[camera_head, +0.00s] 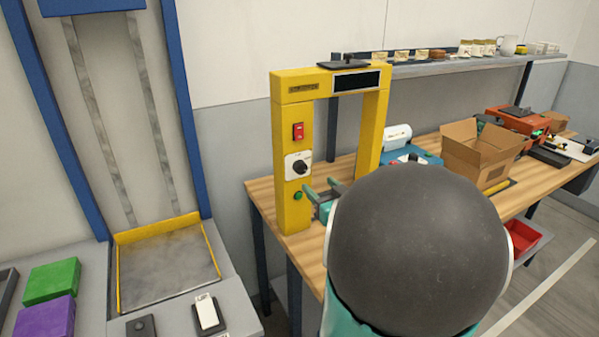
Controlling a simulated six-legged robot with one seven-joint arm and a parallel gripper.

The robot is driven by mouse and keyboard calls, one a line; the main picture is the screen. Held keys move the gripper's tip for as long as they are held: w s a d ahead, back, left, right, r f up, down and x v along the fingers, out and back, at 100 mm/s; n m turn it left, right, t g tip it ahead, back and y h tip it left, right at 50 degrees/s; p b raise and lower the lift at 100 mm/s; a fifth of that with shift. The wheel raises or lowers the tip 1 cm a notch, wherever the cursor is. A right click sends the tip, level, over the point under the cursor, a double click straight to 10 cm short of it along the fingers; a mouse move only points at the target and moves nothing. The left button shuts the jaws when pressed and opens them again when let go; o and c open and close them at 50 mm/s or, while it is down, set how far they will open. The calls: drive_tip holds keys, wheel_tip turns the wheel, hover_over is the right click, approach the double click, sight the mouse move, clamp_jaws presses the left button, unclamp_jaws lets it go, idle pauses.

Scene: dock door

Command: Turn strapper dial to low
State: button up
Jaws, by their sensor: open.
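The yellow strapper frame (291,215) stands upright on the left end of the wooden bench. Its black dial (300,168) sits on a white plate on the left post. The plate's markings are too small to read, so I cannot tell the setting. The fingers look empty and apart from the dial. My large dark arm joint hides the gripper's wrist and part of the bench.
A red switch (298,131) is above the dial and a green button (298,196) below it. An open cardboard box (476,156) and an orange machine (513,124) stand farther right on the bench (425,143). A shelf (450,63) runs behind.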

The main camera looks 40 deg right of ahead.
sight(302, 170)
drive_tip(key=x, duration=0.8)
drive_tip(key=shift+w, duration=0.35)
drive_tip(key=shift+c, duration=0.2)
drive_tip(key=c, duration=0.9)
